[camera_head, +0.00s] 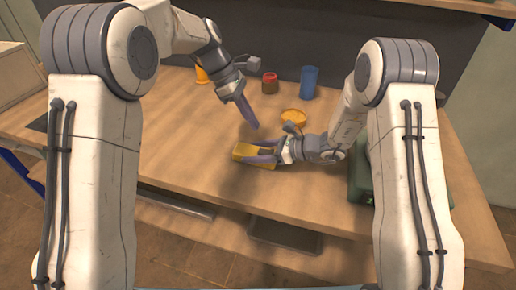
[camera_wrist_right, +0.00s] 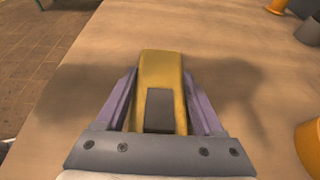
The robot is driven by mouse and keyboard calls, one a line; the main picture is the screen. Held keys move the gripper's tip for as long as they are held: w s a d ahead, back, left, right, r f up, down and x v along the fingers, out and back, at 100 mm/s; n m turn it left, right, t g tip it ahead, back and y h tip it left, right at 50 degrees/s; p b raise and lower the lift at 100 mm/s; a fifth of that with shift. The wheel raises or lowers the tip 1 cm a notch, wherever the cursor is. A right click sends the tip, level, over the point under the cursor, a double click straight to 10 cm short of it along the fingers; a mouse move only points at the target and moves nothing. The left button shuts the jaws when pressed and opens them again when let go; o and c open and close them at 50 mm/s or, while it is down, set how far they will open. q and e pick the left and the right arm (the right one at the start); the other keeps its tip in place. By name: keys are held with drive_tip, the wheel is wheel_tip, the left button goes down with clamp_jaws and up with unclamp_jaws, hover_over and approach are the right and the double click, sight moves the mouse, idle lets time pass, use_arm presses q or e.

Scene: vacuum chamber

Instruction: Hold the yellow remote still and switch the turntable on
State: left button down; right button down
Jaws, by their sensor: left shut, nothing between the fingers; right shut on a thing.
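The yellow remote (camera_head: 241,152) lies on the wooden table near its front edge. My right gripper (camera_head: 262,154) is shut on it, one finger along each side. In the right wrist view the remote (camera_wrist_right: 161,70) sits between the two purple fingers of the right gripper (camera_wrist_right: 160,98), with a dark grey panel on its top face. My left gripper (camera_head: 254,125) is shut and empty, pointing down above the table just behind the remote and apart from it. A round yellow disc-like thing (camera_head: 293,117), possibly the turntable, is on the table to the right; I cannot tell its state.
A blue cup (camera_head: 309,83), a red-topped jar (camera_head: 269,83) and an orange thing (camera_head: 202,74) stand towards the back. A dark green object (camera_head: 360,183) is at the right, beside my right arm. The table's left part is clear.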

use_arm(q)
drive_tip(key=a+n+h, duration=0.1)
drive_tip(key=n, duration=1)
drive_tip(key=w+a+r+n+g+h, duration=0.1)
drive_tip(key=a+n+h, duration=0.1)
drive_tip(key=n, duration=1)
drive_tip(key=w+a+r+n+g+h, duration=0.1)
drive_tip(key=n, duration=1)
drive_tip(key=shift+w+a+r+n+h, duration=0.2)
drive_tip(key=shift+a+n+h, duration=0.1)
drive_tip(key=shift+n, duration=0.1)
drive_tip(key=shift+d+f, duration=0.1)
drive_tip(key=shift+f, duration=0.05)
